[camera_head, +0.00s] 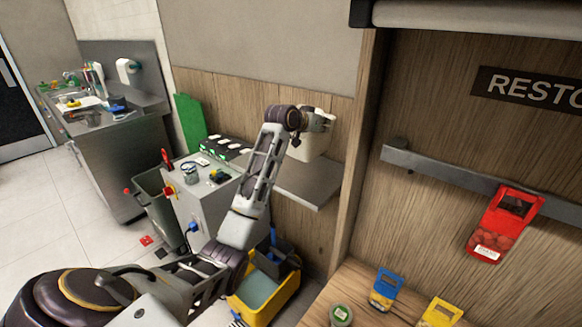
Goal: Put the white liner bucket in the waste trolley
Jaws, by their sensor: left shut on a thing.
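The white liner bucket (308,148) is at the upper middle, over or on a grey wall shelf; I cannot tell if it touches the shelf. My left gripper (324,120) is shut on its upper rim, and the gripper and wrist hide part of it. I cannot tell for sure which container is the waste trolley. A yellow wheeled tub (262,314) with a grey insert stands on the floor at the lower middle, partly behind my arm. An open grey-green bin (150,187) stands left of the grey machine. My right gripper is not in view.
The grey shelf (312,186) juts from the wood-panelled wall. A grey machine cabinet (190,205) with buttons stands behind my arm. A sink counter (118,150) is at the back left.

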